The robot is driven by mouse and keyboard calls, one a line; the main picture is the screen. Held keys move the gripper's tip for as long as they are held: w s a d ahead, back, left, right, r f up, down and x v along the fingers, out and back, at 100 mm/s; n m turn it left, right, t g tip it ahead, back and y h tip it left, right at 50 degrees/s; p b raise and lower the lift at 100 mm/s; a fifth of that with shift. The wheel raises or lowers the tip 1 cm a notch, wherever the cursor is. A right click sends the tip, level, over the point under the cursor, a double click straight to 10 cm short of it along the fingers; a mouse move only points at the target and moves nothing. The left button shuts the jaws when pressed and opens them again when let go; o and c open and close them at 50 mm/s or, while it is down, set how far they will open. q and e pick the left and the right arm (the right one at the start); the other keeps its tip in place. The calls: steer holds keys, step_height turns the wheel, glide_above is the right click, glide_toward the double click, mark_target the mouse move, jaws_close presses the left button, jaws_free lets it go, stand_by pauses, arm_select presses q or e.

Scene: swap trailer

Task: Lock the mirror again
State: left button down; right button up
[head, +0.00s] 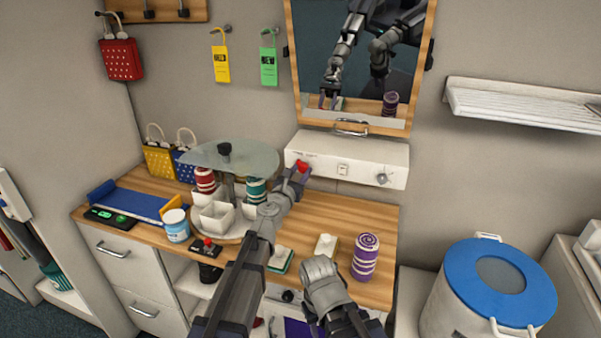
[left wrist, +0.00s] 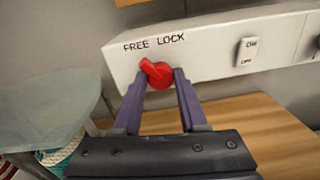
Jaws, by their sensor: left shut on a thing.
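The mirror (head: 362,55) hangs on the wall in a wooden frame, with a metal handle at its lower edge. Below it is a white panel (head: 350,158) with a red knob (head: 302,166). In the left wrist view the red knob (left wrist: 157,74) sits under the words FREE and LOCK, and its raised grip points up and left, towards the FREE side. My left gripper (head: 297,179) is shut on the knob, with its purple fingers (left wrist: 158,88) on either side of it. A grey link of my right arm shows at the bottom of the head view; its fingers do not show.
A tiered stand (head: 230,160) with a glass top is close left of my left gripper. A purple patterned can (head: 365,257) stands on the wooden counter (head: 345,205). A white switch (left wrist: 246,50) and a metal knob (head: 382,178) are further right on the panel.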

arm_select(q)
steer(key=m, duration=0.3)
steer(key=shift+r, duration=0.1)
steer(key=m, duration=0.4)
steer(key=shift+d+m+p, duration=0.1)
steer(key=shift+m+p, duration=0.3)
steer(key=m, duration=0.4)
steer(key=shift+y, duration=0.3)
steer(key=shift+d+m, duration=0.1)
steer(key=shift+m, duration=1.7)
steer(key=shift+c, duration=2.2)
jaws_free()
